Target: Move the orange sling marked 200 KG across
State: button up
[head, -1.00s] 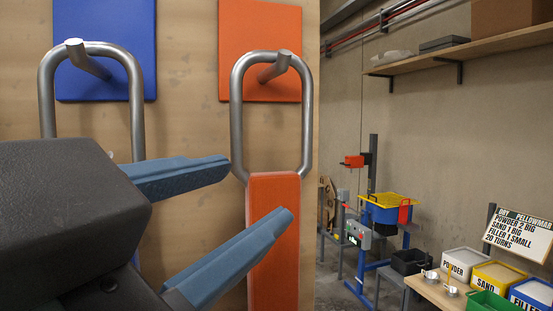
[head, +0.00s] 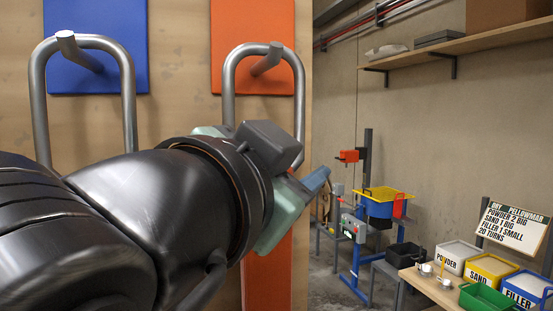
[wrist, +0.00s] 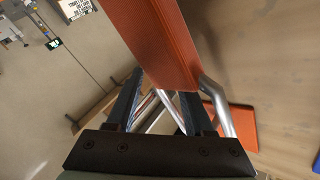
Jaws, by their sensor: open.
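The orange sling (head: 268,280) hangs by a steel link (head: 228,95) from a peg on an orange plate (head: 232,60). No 200 KG marking is readable. My gripper (head: 316,180) is at the sling just below the link, and my wrist hides much of the strap there. In the wrist view the orange strap (wrist: 160,35) comes down from the top to the open fingers (wrist: 160,95), with the link (wrist: 214,100) beyond. I cannot tell if the strap lies fully between the fingers or touches them.
A second steel link (head: 38,100) hangs from a peg on a blue plate (head: 125,70) at left. At right stand a mixer with a yellow top (head: 385,193), a bench with labelled bins (head: 458,258), and a wall shelf (head: 470,48). Some floor shows between.

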grip_shut()
jog(key=shift+s, duration=0.1)
dwell(1.2)
